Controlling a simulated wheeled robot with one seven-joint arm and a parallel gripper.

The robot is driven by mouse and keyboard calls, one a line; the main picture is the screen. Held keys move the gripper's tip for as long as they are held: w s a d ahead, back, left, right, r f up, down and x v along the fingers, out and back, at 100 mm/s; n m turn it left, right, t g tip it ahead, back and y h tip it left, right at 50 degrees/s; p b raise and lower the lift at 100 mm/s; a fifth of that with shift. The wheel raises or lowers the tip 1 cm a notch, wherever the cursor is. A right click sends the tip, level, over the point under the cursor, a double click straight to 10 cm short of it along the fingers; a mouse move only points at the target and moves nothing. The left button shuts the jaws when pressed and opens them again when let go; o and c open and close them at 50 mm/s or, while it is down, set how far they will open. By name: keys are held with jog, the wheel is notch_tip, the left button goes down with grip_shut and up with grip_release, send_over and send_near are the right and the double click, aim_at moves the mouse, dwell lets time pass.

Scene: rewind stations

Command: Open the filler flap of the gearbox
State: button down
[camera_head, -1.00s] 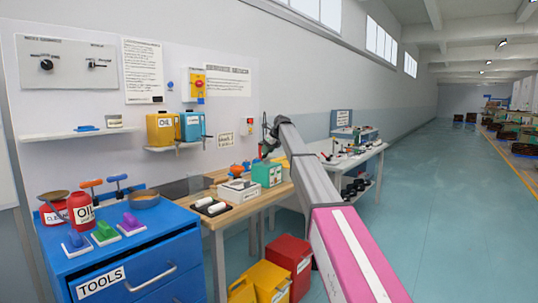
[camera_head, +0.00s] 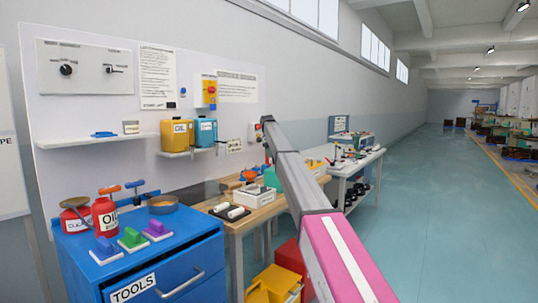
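A teal-green box (camera_head: 271,178) stands on the wooden workbench (camera_head: 244,219), partly hidden behind my arm. It may be the gearbox, but I cannot make out a filler flap on it. My arm reaches from the lower right toward the bench. My gripper (camera_head: 267,144) is at its far end, small and dark, in front of the wall and above the bench in the picture. Its fingers are too small and hidden to tell whether they are open. I see no contact with the green box.
A blue tool cabinet (camera_head: 148,259) with oil cans and coloured-handled brushes stands at the left. Yellow and blue cans (camera_head: 174,135) sit on a wall shelf. A yellow bin (camera_head: 272,285) and a red bin (camera_head: 290,256) stand below the bench.

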jog(key=shift+w+a+f+h, duration=0.15)
jog(key=shift+a+h, duration=0.05)
jog(key=shift+h, duration=0.1)
dwell(0.4)
jog(key=c, duration=0.9)
grip_release()
jog(key=shift+f, duration=0.1)
jog(key=shift+w, duration=0.1)
